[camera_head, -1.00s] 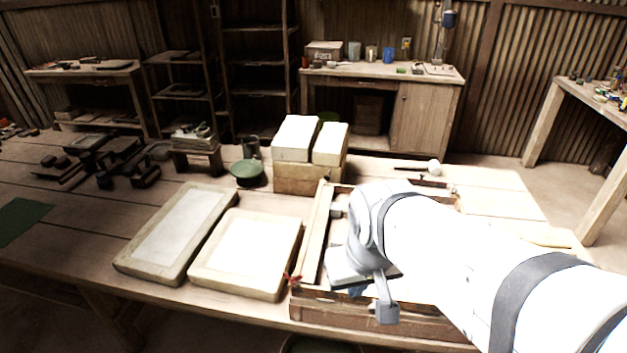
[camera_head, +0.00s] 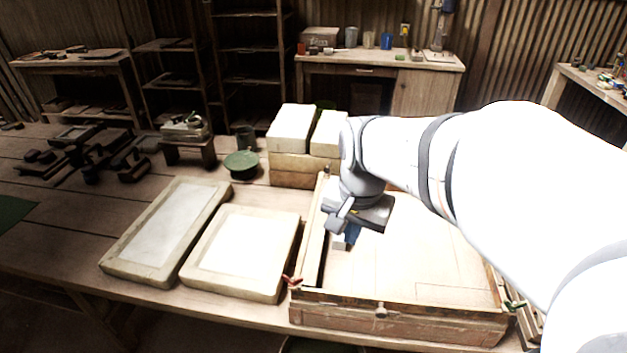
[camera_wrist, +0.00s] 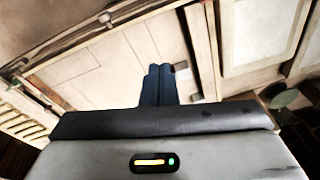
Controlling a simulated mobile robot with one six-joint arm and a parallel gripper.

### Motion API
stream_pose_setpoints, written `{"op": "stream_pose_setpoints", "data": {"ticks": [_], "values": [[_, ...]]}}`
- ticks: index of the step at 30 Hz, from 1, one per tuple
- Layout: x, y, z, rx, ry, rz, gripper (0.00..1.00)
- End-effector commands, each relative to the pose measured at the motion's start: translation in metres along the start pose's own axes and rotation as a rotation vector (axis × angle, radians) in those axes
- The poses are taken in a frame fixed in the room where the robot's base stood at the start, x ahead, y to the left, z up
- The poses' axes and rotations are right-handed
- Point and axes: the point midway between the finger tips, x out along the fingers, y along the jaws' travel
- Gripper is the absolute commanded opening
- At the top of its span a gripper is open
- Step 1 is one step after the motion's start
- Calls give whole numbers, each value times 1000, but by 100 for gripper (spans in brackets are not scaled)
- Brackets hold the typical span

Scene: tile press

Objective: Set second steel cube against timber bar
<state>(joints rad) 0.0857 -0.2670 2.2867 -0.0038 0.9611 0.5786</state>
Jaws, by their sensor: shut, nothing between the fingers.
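My gripper (camera_head: 352,238) is shut and empty, with its blue fingers pointing down inside the shallow wooden box; they also show in the wrist view (camera_wrist: 159,72). The timber bar (camera_head: 314,236) runs along the left inside of the box, and in the wrist view it is the long strip (camera_wrist: 203,55) right of the fingers. One small grey steel cube (camera_head: 338,244) sits beside the bar, just left of the fingertips. The wrist view shows two small cubes by the bar, one (camera_wrist: 181,66) close to the fingers and one (camera_wrist: 197,98) nearer the gripper body. Whether each touches the bar is unclear.
The wooden box (camera_head: 400,322) has raised walls and a pale floor, mostly clear. Two framed pale slabs (camera_head: 165,232) (camera_head: 242,252) lie left of it. Stacked pale blocks (camera_head: 292,128) and a green round dish (camera_head: 241,164) stand behind.

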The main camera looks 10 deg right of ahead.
Motion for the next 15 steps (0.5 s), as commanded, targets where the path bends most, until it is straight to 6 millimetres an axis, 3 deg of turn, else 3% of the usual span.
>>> {"op": "stream_pose_setpoints", "data": {"ticks": [1, 9, 15], "values": [[19, -1, -20, 155, -17, 18, 0], [74, 2, -108, 921, -59, 108, 0], [98, 9, -141, 1228, -63, 153, 0]]}}
